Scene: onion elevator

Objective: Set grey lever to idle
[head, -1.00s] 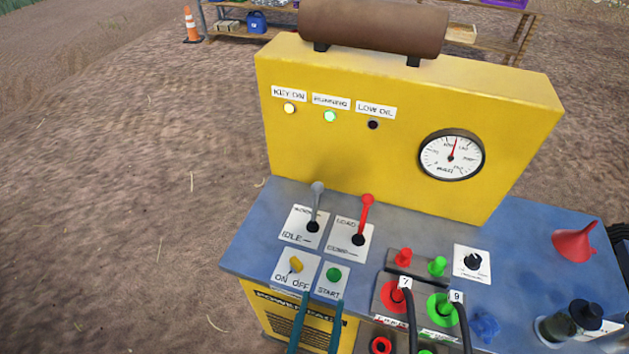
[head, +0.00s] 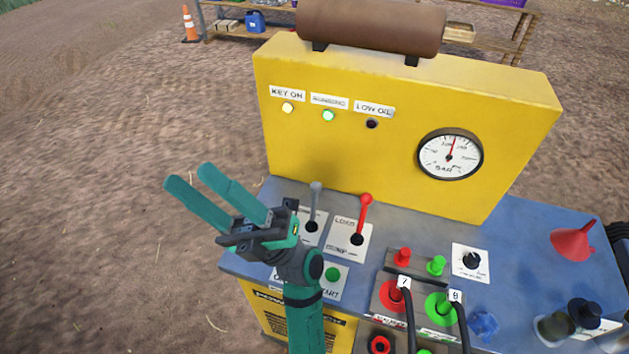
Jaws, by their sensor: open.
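The grey lever (head: 314,203) stands on its white plate on the blue panel top, with its grey knob up and tilted toward the yellow back panel, away from the IDLE end. The plate's lettering is mostly hidden behind my gripper. My gripper (head: 200,183) is open and empty, its two teal fingers pointing up and left, left of the lever. The gripper body is in front of the lever plate's left part; I cannot tell whether it touches anything.
A red lever (head: 363,215) stands close to the right of the grey one. The green START button (head: 333,275) is beside my wrist. Hoses and couplings (head: 393,295) crowd the right. The yellow panel (head: 370,90) rises behind, with KEY ON and green lights lit. Left is open ground.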

